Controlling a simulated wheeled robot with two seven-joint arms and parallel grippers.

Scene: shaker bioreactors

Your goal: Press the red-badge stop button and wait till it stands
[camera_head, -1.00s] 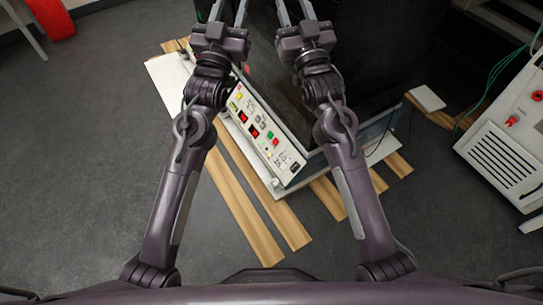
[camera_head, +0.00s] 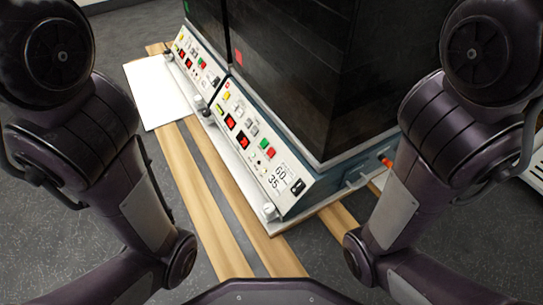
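A dark shaker unit (camera_head: 285,75) bears a red badge (camera_head: 238,57) on its dark wall. Its white sloped control panel (camera_head: 255,135) faces me, with two red displays, a green button (camera_head: 264,144) and, beside it, a red button (camera_head: 270,153). A "60" and a "35" are marked lower on the panel, near a black switch (camera_head: 298,187). A second unit farther left has a similar panel (camera_head: 194,55) and a green badge (camera_head: 186,7). Both my grippers are out of view; only my arm links show, at the left and right. Nothing touches the panel.
The units stand on a pale base over wooden slats (camera_head: 206,200). A white board (camera_head: 157,92) lies at the left of the slats. An orange-tipped fitting (camera_head: 385,162) sticks out at the right side of the near unit. Grey floor is open at the far left.

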